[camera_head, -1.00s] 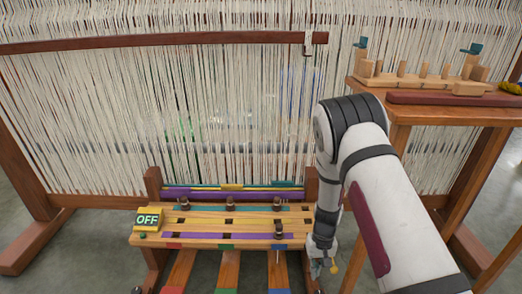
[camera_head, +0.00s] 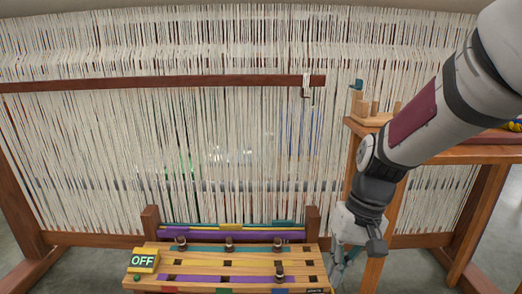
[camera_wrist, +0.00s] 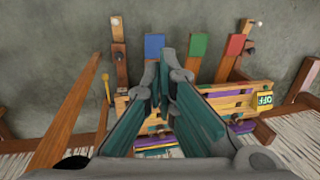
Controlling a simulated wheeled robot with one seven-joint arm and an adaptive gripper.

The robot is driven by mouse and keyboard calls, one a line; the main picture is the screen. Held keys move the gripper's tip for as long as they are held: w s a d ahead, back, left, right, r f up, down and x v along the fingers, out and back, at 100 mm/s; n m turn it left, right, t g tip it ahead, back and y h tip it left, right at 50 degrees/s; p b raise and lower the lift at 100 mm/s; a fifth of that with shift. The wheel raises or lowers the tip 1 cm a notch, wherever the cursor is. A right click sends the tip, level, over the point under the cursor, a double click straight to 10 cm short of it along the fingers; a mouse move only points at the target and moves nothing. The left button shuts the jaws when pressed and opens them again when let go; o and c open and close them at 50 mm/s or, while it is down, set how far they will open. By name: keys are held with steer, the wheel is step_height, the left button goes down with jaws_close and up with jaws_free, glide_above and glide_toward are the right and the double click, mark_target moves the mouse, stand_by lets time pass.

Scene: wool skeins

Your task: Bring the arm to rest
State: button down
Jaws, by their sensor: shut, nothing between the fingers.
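My arm crosses the right side of the head view, coming down from the upper right. My gripper (camera_head: 340,268) hangs at its lower end, just right of the pedal bench, with its fingertips partly cut off or hard to make out. In the wrist view my gripper (camera_wrist: 163,80) shows two long teal fingers that meet near their tips. It is shut and empty, pointing over the bench and the floor. I cannot tell from the pictures how high it is above the bench.
A wooden bench with pegs (camera_head: 205,263) and a sign reading OFF (camera_head: 144,261) stands before a loom with white warp threads (camera_head: 120,150). A side table (camera_head: 455,157) with a pegged rack (camera_head: 377,119) is at right, partly behind my arm. Bare grey floor lies at lower right.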

steer(key=s+d+r+h, duration=0.15)
steer(key=s+r, duration=0.35)
steer(key=s, duration=0.8)
steer(key=s+d+r+h, duration=0.1)
steer(key=s+d+r, duration=0.25)
steer(key=s, duration=0.85)
step_height(320, 180, up, 39)
steer(key=t+p, duration=0.4)
steer(key=p, duration=3.3)
steer(key=shift+a+t, duration=0.3)
steer(key=shift+t, duration=0.1)
